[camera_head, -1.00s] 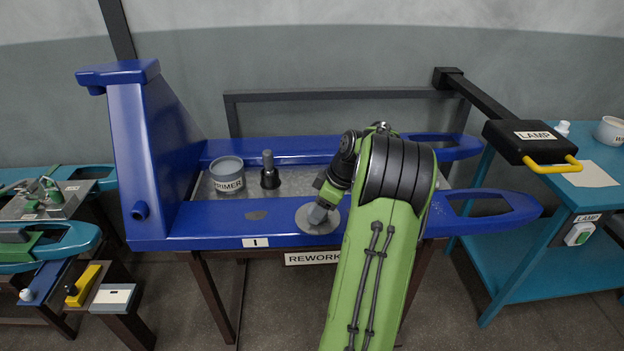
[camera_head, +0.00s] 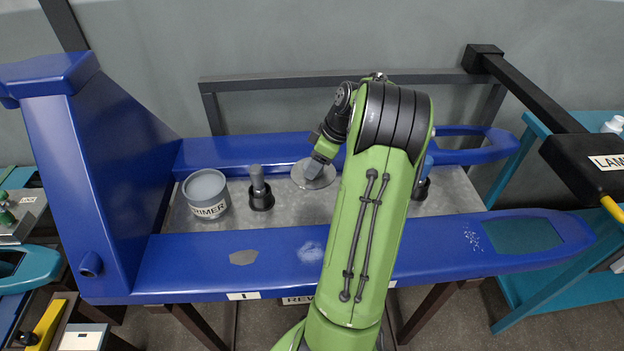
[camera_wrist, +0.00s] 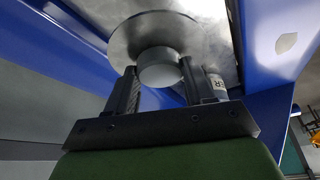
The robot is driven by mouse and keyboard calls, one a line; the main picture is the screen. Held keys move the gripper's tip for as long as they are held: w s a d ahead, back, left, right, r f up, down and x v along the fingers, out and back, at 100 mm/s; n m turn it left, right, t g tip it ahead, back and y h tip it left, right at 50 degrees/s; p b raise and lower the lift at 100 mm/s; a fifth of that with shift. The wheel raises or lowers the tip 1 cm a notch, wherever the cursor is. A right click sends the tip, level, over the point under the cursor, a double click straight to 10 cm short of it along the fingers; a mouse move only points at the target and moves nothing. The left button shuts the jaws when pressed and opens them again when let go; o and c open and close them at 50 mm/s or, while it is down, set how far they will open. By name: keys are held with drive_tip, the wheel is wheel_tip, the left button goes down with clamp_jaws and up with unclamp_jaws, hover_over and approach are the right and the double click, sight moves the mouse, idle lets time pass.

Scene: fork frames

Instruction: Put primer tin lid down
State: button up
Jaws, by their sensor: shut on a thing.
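The primer tin lid (camera_head: 314,176) is a flat grey disc with a round knob. My gripper (camera_head: 322,160) is shut on the knob, and the wrist view shows the lid (camera_wrist: 190,32) with its knob between the two fingers (camera_wrist: 158,85). The lid is over the grey metal bench top, between the two blue forks; I cannot tell if it touches the surface. The primer tin (camera_head: 207,196) stands to the left on the bench top, a grey round tin labelled PRIMER, with no lid on it. In the wrist view the tin is partly hidden behind a finger.
A dark-handled tool in a black base (camera_head: 260,190) stands between tin and lid. A similar one (camera_head: 422,184) is right of my arm, partly hidden. The blue front fork (camera_head: 190,262) has a grey patch and pale marks. A black lamp (camera_head: 590,160) hangs at right.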

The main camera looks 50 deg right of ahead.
drive_tip(key=shift+w+d+f, duration=0.1)
drive_tip(key=shift+f, duration=0.25)
wheel_tip(320, 180, down, 9)
drive_tip(key=b, duration=0.4)
drive_tip(key=shift+f, duration=0.2)
drive_tip(key=shift+r, duration=0.15)
drive_tip(key=o, duration=1)
drive_tip(key=shift+o, duration=0.2)
